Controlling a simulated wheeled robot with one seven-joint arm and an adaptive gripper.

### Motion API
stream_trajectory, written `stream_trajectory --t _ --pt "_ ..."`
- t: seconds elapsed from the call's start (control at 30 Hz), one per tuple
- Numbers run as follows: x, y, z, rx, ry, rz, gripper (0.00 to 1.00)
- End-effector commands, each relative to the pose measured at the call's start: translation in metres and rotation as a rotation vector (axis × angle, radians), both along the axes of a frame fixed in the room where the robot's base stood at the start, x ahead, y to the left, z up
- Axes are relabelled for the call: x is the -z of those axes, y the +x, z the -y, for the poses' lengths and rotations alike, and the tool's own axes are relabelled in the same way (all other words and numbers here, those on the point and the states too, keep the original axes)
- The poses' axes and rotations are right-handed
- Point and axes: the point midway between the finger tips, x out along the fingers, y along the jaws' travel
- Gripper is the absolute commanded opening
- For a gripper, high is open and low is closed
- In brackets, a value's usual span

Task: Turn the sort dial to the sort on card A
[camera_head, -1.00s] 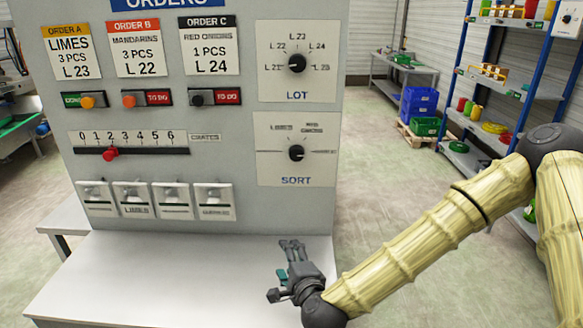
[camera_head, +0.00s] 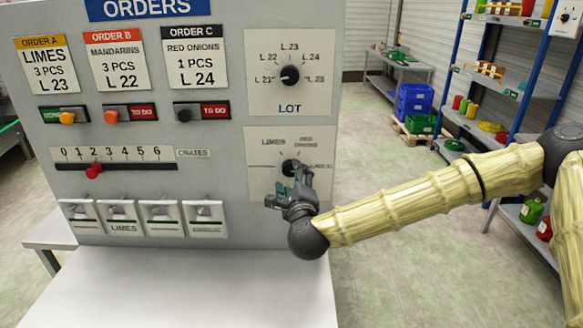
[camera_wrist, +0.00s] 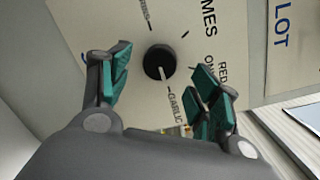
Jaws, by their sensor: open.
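The sort dial (camera_head: 289,167) is a round black knob on the lower right plate of the grey panel, partly hidden by my gripper (camera_head: 298,180). In the wrist view the dial (camera_wrist: 158,62) shows whole; its white mark points toward GARLIC. LIMES and RED ONIONS are other labels around it; another is cut off. Card A (camera_head: 42,62) reads LIMES, 3 PCS, L 23. My gripper (camera_wrist: 160,85) is open, its teal-padded fingers on either side of the dial's front. I cannot tell whether they touch it.
The lot dial (camera_head: 289,75) is just above the sort dial. A red slider knob (camera_head: 93,171), several coloured switches and several lower flaps (camera_head: 124,220) lie to the left. The white table (camera_head: 190,290) below is clear. Shelves (camera_head: 490,80) stand at the right.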

Motion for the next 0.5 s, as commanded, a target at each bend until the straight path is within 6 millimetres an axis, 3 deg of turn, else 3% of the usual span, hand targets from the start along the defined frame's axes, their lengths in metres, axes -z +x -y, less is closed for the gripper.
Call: stream_trajectory --t 0.2,0.5 --pt "-0.001 0.027 -0.003 0.002 0.0 -0.001 0.62" --pt "0.0 0.037 -0.003 0.002 0.0 0.0 0.62"
